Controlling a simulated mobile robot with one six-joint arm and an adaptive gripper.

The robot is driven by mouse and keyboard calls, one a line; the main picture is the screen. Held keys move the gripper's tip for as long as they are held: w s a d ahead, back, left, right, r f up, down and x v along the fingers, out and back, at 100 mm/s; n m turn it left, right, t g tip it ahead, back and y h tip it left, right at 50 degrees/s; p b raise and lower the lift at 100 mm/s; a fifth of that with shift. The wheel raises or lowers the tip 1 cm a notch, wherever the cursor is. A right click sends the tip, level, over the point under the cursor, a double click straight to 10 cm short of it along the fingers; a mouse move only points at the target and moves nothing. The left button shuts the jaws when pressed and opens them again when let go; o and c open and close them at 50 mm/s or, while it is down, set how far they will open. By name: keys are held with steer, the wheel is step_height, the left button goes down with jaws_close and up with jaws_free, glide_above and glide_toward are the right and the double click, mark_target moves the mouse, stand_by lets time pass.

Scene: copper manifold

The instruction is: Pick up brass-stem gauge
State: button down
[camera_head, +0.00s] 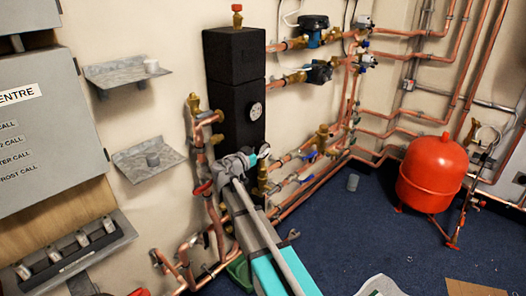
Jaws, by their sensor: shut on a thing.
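My gripper (252,161) is at the end of my grey and teal arm, in front of the lower part of the black insulated block. It is shut on what looks like the brass-stem gauge (264,150), a small pale round shape at the jaws. The gripper hides most of it, and its stem cannot be made out. Another round white dial (256,111) sits on the front of the black block (234,65), above my gripper. A brass fitting (262,181) stands on the pipework just below the gripper.
Copper pipes (380,132) with valves run close around the gripper and along the wall. Two metal wall shelves (120,72) hold small grey cylinders. A red tank (432,172) stands at the right. The blue floor (350,235) is mostly open, with a wrench (291,236) near my arm.

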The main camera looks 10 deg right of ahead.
steer(key=shift+r+p, duration=0.4)
steer(key=shift+r, duration=0.35)
steer(key=s+d+r+p, duration=0.2)
steer(key=s+r+p, duration=0.7)
steer(key=s, duration=0.5)
steer(key=shift+r+p, duration=0.3)
